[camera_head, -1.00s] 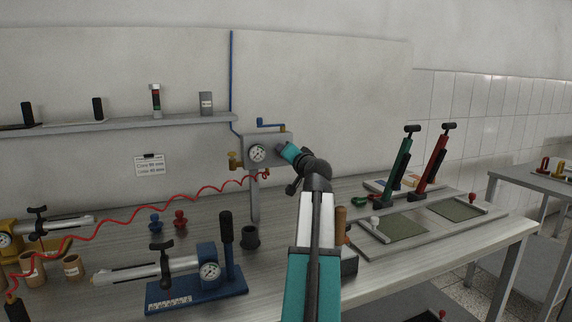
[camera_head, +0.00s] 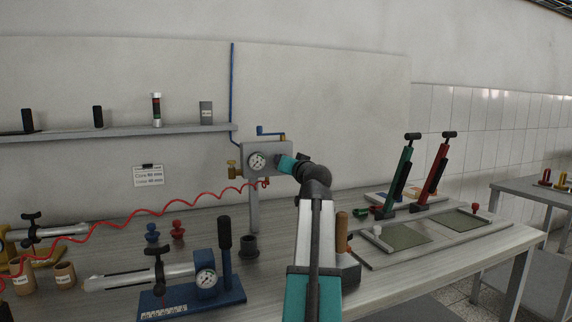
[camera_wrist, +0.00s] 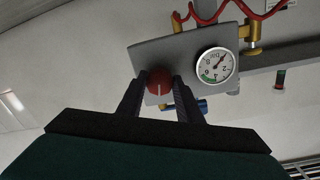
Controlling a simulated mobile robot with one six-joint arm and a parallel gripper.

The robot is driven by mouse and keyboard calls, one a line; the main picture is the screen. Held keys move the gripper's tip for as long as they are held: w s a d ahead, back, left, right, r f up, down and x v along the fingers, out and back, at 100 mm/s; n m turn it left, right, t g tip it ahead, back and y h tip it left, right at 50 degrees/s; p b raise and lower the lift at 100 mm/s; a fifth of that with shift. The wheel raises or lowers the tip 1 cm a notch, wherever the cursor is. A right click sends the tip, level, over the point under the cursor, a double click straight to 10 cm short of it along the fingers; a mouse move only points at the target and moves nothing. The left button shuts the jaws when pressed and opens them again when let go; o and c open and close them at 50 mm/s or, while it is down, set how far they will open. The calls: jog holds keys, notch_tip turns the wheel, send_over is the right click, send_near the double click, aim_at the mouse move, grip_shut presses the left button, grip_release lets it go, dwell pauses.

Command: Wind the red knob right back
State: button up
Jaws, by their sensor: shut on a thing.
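The red knob (camera_wrist: 160,81) sits on the front of a grey regulator box (camera_wrist: 148,52) in the wrist view, with a pale mark line on its face. My gripper (camera_wrist: 160,88) is shut on the knob, one dark finger on each side. A round dial gauge (camera_wrist: 215,65) with a green sector is beside the knob on the same box. In the head view the box (camera_head: 280,152) stands on a post at the back of the bench, with the gauge (camera_head: 257,161) at its left. There my arm covers the knob.
A brass valve (camera_head: 233,169) and a coiled red hose (camera_head: 130,212) are left of the box. A blue lever (camera_head: 268,131) is on top. A blue hand pump (camera_head: 190,297), a dark cup (camera_head: 248,246) and green and red upright pumps (camera_head: 432,172) stand on the bench.

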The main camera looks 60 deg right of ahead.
jog(key=shift+f, duration=0.15)
jog(key=o, duration=1)
jog(key=shift+o, duration=0.2)
jog(key=shift+s+a, duration=0.1)
jog(key=shift+s, duration=0.1)
jog(key=p+v, duration=0.1)
jog(key=v, duration=1.2)
jog(key=shift+s+a, duration=0.15)
jog(key=shift+s, duration=0.05)
